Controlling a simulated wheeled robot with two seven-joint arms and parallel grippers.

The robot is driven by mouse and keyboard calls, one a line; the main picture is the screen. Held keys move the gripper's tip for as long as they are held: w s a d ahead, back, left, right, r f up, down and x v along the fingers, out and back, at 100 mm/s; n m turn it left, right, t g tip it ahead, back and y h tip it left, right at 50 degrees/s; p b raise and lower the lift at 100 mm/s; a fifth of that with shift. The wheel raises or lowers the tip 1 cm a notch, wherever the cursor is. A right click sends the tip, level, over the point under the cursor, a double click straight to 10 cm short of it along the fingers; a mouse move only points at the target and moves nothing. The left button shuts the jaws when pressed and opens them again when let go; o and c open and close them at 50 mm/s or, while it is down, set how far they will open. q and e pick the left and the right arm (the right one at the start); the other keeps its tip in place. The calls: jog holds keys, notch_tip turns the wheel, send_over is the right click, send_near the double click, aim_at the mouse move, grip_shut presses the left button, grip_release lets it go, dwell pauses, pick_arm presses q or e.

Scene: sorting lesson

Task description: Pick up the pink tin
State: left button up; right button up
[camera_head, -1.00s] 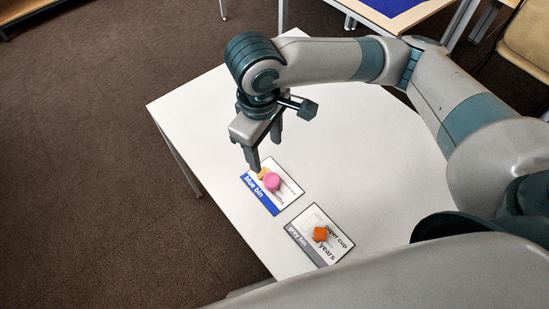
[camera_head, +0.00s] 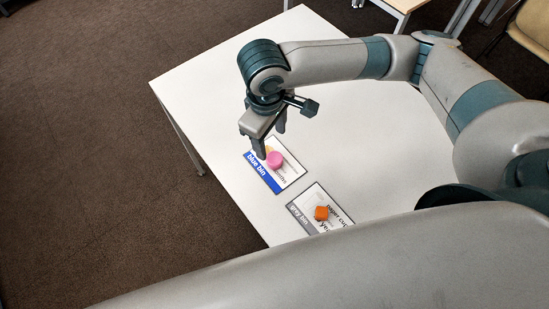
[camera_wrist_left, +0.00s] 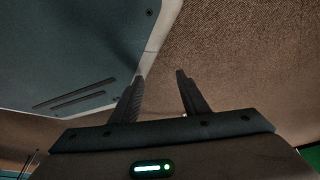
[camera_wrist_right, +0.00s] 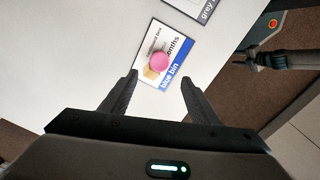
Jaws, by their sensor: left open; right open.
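The pink tin (camera_head: 274,159) is a small round pink piece on the blue bin card (camera_head: 266,183) on the white table. In the right wrist view the pink tin (camera_wrist_right: 159,60) lies ahead of the open fingers, near the middle. My right gripper (camera_head: 270,143) is open and empty, above and just behind the tin, pointing down. It also shows in the right wrist view (camera_wrist_right: 160,88). My left gripper (camera_wrist_left: 160,75) is open and empty in the left wrist view, with no tin near it. The left gripper does not show in the head view.
A yellowish piece (camera_wrist_right: 151,73) lies close beside the tin, partly hidden in the head view. An orange piece (camera_head: 321,213) lies on the grey bin card (camera_head: 300,218). The white table (camera_head: 205,80) is clear at the back left.

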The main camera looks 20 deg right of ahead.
send_over(274, 158)
jog(key=f, duration=0.4)
jog(key=shift+a+f, duration=0.25)
jog(key=shift+f, duration=0.7)
pick_arm(q)
jog(key=shift+s+a+f, duration=0.1)
jog(key=shift+s+a, duration=0.1)
jog(key=shift+s, duration=0.25)
jog(key=shift+s+a+f, duration=0.1)
jog(key=shift+s+a, duration=0.05)
jog(key=shift+s, duration=0.3)
jog(key=shift+w, duration=0.1)
pick_arm(e)
jog(key=shift+f, duration=0.25)
jog(key=shift+d+f+p, duration=0.15)
jog(key=shift+f+p, duration=0.2)
jog(key=shift+f, duration=0.85)
jog(key=shift+d+f+p, duration=0.15)
jog(key=shift+f+p, duration=0.15)
jog(key=shift+f, duration=0.85)
pick_arm(q)
jog(key=s, duration=0.1)
jog(key=s+a+g, duration=0.1)
jog(key=s, duration=0.1)
jog(key=shift+s+a+f, duration=0.2)
